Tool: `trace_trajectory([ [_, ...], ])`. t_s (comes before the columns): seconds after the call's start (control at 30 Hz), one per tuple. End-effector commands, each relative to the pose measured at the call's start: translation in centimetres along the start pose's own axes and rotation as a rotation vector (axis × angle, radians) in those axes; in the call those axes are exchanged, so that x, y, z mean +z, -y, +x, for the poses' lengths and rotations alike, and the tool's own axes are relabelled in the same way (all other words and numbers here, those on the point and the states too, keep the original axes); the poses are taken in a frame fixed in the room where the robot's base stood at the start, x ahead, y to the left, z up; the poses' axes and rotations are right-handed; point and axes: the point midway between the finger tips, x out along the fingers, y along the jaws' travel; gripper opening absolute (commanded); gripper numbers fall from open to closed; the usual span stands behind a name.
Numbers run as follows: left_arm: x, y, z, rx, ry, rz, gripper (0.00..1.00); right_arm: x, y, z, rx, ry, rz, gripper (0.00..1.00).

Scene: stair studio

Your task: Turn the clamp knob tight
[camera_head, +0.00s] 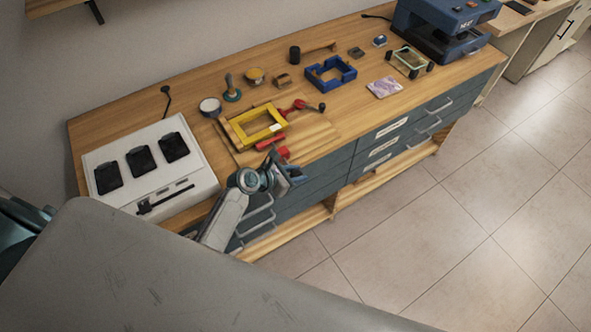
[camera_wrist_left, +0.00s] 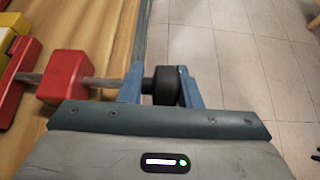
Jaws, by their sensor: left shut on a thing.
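My left gripper (camera_head: 288,173) is at the front edge of the wooden bench, beside the clamp. In the left wrist view its blue fingers (camera_wrist_left: 162,88) are shut on a black clamp knob (camera_wrist_left: 163,85), one finger on each side. A metal screw (camera_wrist_left: 103,82) runs from the knob through a red clamp block (camera_wrist_left: 66,75). The red block also shows in the head view (camera_head: 284,152), just beyond the gripper; the knob is hidden there. A yellow frame (camera_head: 243,133) lies on the wooden board beside the red clamp parts. My right gripper is not in view.
A white panel with black pads (camera_head: 105,158) stands left of the clamp. A blue frame (camera_head: 345,68), a second red clamp part with a black knob (camera_head: 322,107) and small items lie behind. Drawer handles (camera_head: 258,224) project below the bench edge. The floor at right is clear.

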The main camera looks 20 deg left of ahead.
Motion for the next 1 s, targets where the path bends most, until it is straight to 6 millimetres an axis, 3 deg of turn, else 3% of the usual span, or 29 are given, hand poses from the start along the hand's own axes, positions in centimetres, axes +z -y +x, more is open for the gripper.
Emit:
trace_trajectory([
  [0.03,-0.65,0.67,0.13,-0.015,-0.026,-0.011,0.08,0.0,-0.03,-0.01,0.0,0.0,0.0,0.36],
  [0.7,-0.73,0.74,0.2,-0.017,-0.087,-0.014,0.08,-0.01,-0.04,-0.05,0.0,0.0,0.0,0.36],
  [0.73,-0.73,0.74,0.2,-0.017,-0.087,-0.014,0.33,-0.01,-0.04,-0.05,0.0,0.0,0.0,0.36],
  [0.8,-0.71,0.71,0.18,-0.016,-0.087,-0.013,0.44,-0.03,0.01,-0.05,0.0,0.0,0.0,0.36],
  [1.0,-0.38,0.47,0.13,-0.012,-0.082,-0.008,0.44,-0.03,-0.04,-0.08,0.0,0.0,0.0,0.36],
])
